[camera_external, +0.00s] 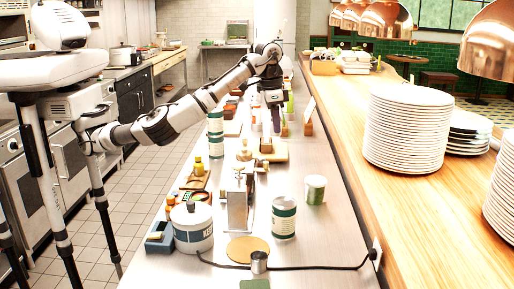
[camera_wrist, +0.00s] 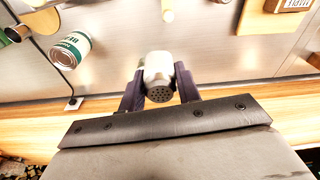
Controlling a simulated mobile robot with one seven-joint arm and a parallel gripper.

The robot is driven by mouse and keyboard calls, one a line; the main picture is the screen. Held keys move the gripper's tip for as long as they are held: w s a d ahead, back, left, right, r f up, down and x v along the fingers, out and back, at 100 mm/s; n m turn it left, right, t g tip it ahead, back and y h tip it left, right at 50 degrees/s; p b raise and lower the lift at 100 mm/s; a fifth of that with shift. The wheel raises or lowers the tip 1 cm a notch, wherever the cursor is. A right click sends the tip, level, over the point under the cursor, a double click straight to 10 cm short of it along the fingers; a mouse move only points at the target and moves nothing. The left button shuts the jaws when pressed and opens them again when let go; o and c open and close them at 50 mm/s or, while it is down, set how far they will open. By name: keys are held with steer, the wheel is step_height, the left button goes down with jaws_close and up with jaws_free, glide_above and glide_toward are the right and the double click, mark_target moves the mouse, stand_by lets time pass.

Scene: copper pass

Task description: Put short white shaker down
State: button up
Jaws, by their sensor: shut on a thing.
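The short white shaker (camera_wrist: 158,72) shows in the wrist view, with its grey perforated end toward the camera. My gripper (camera_wrist: 158,88) is shut on it, one dark finger on each side. The shaker appears held above the steel counter (camera_wrist: 210,45); its far end is hidden. In the external view my gripper (camera_external: 272,103) points down over the far part of the counter (camera_external: 325,225). The shaker is too small to make out there.
Bottles and wooden blocks crowd the counter around my gripper. A green-and-white can (camera_wrist: 70,50) shows at left in the wrist view. Nearer are a metal stand (camera_external: 237,200), a white tub (camera_external: 192,228) and a black cable (camera_external: 320,267). Plate stacks (camera_external: 408,128) stand on the wooden ledge.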

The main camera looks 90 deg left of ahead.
steer(key=s+d+m, duration=0.1)
steer(key=s+d, duration=0.2)
steer(key=d, duration=0.9)
steer(key=s+d+m, duration=0.1)
steer(key=s+d, duration=0.2)
steer(key=d, duration=0.8)
steer(key=s+d+f+m+p, duration=0.1)
steer(key=s+d, duration=0.5)
steer(key=d, duration=0.3)
steer(key=s+d+m, duration=0.1)
steer(key=s+d, duration=0.5)
steer(key=d, duration=0.3)
steer(key=f, duration=0.4)
steer(key=f+p, duration=0.1)
steer(key=f, duration=0.8)
steer(key=shift+w+a+f+p, duration=0.2)
steer(key=shift+w+f+p, duration=0.1)
steer(key=shift+p, duration=0.05)
steer(key=shift+f+p, duration=0.45)
steer(key=shift+f, duration=2.1)
steer(key=shift+f, duration=0.2)
steer(key=o, duration=1)
steer(key=shift+r, duration=0.15)
